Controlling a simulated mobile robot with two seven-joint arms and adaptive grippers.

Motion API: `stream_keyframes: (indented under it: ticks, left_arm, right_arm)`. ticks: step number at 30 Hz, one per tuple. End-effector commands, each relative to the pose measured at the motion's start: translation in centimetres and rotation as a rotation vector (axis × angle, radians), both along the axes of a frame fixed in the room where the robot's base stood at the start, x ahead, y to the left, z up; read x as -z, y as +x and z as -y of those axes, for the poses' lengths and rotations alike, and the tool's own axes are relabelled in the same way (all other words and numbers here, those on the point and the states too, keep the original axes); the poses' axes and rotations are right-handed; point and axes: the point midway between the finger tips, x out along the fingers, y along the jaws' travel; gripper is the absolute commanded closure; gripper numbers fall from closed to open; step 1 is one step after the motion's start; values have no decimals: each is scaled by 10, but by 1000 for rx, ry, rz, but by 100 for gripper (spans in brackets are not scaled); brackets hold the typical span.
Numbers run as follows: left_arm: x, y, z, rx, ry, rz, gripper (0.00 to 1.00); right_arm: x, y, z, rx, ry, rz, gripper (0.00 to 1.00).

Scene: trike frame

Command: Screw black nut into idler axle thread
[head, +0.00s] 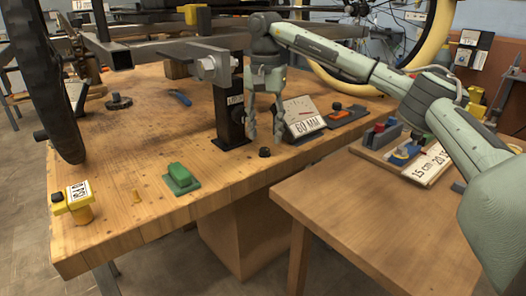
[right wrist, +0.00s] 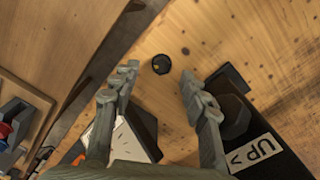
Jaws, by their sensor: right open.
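A small black nut (head: 264,152) lies on the wooden workbench near its front right edge. In the right wrist view the nut (right wrist: 161,64) is round and dark, with a small yellowish spot. My right gripper (head: 265,138) points down over the bench, open and empty. In the right wrist view its fingers (right wrist: 160,72) stand apart on either side of the nut, above the bench and not touching it. A grey metal bracket (head: 215,66) of the trike frame sits at the top of a black post. I cannot make out the idler axle thread. My left gripper is not in view.
The black post (head: 230,118) and an angled "60 MM" sign (head: 300,116) stand close to my right gripper. A green block (head: 181,178) and yellow block (head: 80,202) are on the bench. A lower side table (head: 350,205) adjoins at right.

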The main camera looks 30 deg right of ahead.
Motion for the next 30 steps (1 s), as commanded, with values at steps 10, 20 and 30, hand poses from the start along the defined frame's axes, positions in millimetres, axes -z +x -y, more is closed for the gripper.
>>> stream_keyframes:
  ticks: [10, 20, 30]
  left_arm:
    - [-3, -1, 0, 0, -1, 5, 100]
    - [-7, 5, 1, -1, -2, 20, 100]
    - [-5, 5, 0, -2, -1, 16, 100]
  right_arm:
    - [42, 0, -2, 1, 1, 0, 55]
    - [42, 1, -2, 1, 2, 1, 70]
    - [42, 1, -2, 0, 2, 1, 100]
